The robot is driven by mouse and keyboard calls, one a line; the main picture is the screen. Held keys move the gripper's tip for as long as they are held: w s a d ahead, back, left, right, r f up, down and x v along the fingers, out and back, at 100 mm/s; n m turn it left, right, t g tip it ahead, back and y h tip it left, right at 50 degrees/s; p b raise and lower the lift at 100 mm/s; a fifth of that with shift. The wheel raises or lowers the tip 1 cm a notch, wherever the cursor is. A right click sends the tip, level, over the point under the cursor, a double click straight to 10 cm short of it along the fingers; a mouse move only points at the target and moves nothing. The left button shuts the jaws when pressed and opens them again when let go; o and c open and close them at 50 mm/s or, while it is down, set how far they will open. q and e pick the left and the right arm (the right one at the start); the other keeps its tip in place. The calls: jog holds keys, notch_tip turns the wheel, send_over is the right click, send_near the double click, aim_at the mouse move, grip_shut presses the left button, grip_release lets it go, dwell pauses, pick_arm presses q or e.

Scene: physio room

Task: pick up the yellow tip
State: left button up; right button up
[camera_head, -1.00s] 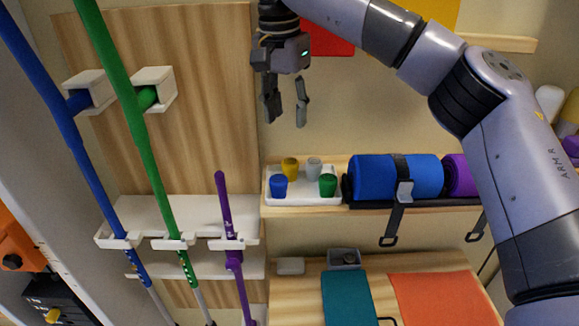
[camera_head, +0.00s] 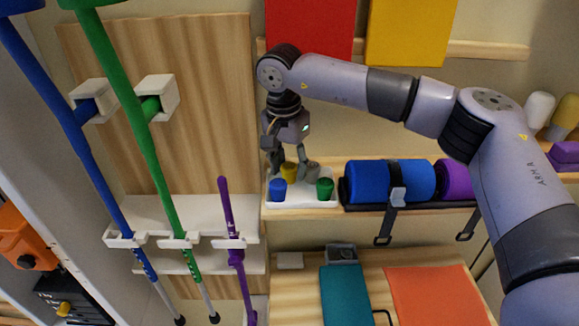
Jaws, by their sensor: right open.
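The yellow tip (camera_head: 289,170) stands in a white tray (camera_head: 300,202) on the upper wooden shelf, at the tray's back left. A blue tip (camera_head: 277,189) stands in front of it and a green tip (camera_head: 325,188) at front right. A grey tip (camera_head: 312,171) at back right is partly covered by a finger. My right gripper (camera_head: 290,172) is open and points down, with its fingertips at the height of the tips and the yellow tip between them in the picture. I cannot tell whether a finger touches it. My left gripper is not in view.
A blue roll (camera_head: 365,181) with a black strap lies right of the tray, beside a purple roll (camera_head: 455,180). Blue, green and purple poles (camera_head: 230,215) stand in a white rack at left. A lower shelf holds a teal item (camera_head: 345,293) and an orange item (camera_head: 437,295).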

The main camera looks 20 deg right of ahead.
aim_at(289, 168)
jog(key=shift+c, duration=0.4)
jog(key=c, duration=0.6)
jog(key=shift+c, duration=0.2)
jog(key=shift+s+a+r+b, duration=0.1)
jog(key=shift+s+r+b, duration=0.15)
jog(key=shift+b, duration=0.65)
jog(key=r+b, duration=0.1)
jog(key=r, duration=0.2)
jog(key=r+b, duration=0.1)
jog(key=r, duration=0.2)
jog(key=shift+s+a+r+b, duration=0.1)
jog(key=shift+s+b, duration=0.1)
jog(key=shift+b, duration=0.2)
jog(key=s+a+b, duration=0.2)
jog(key=s+b, duration=0.1)
jog(key=s, duration=0.6)
jog(key=s+a+b, duration=0.3)
jog(key=s, duration=0.6)
jog(key=shift+s+r+b, duration=0.15)
jog(key=shift+s+b, duration=0.05)
jog(key=shift+b, duration=0.15)
jog(key=shift+a, duration=0.1)
